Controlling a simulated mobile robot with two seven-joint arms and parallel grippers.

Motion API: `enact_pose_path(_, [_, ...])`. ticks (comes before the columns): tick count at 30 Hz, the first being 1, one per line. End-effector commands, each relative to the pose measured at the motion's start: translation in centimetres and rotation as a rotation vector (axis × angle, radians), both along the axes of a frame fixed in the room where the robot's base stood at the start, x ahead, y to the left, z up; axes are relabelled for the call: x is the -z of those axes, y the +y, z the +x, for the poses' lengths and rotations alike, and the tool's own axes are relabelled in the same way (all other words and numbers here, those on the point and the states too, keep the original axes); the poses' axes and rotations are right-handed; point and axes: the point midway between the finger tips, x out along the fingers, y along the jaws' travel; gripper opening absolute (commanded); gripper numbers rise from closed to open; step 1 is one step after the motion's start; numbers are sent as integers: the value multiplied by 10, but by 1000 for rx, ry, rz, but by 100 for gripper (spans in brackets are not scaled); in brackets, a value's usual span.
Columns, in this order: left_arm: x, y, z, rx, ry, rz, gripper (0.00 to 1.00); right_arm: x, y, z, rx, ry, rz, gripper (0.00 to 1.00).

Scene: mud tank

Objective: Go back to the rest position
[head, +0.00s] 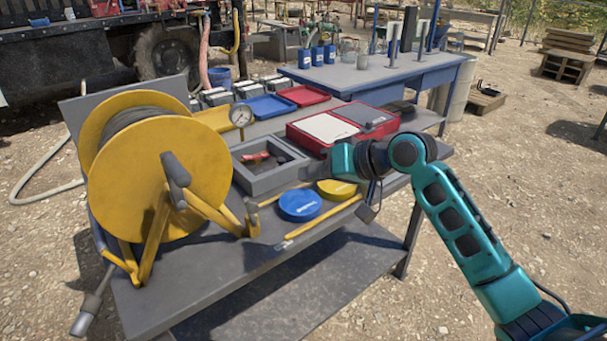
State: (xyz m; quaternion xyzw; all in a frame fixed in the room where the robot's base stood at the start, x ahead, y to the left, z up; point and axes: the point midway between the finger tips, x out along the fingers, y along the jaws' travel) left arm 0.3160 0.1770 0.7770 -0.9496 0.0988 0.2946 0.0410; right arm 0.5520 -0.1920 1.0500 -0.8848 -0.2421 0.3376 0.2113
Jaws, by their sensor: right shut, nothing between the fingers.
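My right arm comes in from the right edge and bends over the front right part of the grey workbench (215,295). My right gripper (369,208) hangs below the wrist, near the bench's front right edge. It is small and partly hidden by the wrist. It is shut and holds nothing. The yellow lid (337,189) and the blue lid (299,205) lie on the bench to its left. My left arm and gripper are not in the picture.
A large yellow hose reel (150,190) fills the bench's left end. A pressure gauge (241,116), a grey tray (262,178) and a red case (315,147) stand behind the lids. A yellow bar (322,217) lies along the front. Gravel ground right of the bench is open.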

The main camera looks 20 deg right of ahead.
Motion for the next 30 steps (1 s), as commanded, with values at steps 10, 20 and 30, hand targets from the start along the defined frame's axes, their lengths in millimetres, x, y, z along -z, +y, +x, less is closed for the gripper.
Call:
enact_pose_path(10, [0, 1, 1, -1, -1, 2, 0, 0, 0, 0, 0, 0, 0, 0])
enact_pose_path(20, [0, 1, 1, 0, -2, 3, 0, 84, 4, -21, 81, -8, -68, 0])
enact_pose_path(30, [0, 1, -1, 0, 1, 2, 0, 228, 6, -132, 179, -94, -335, 0])
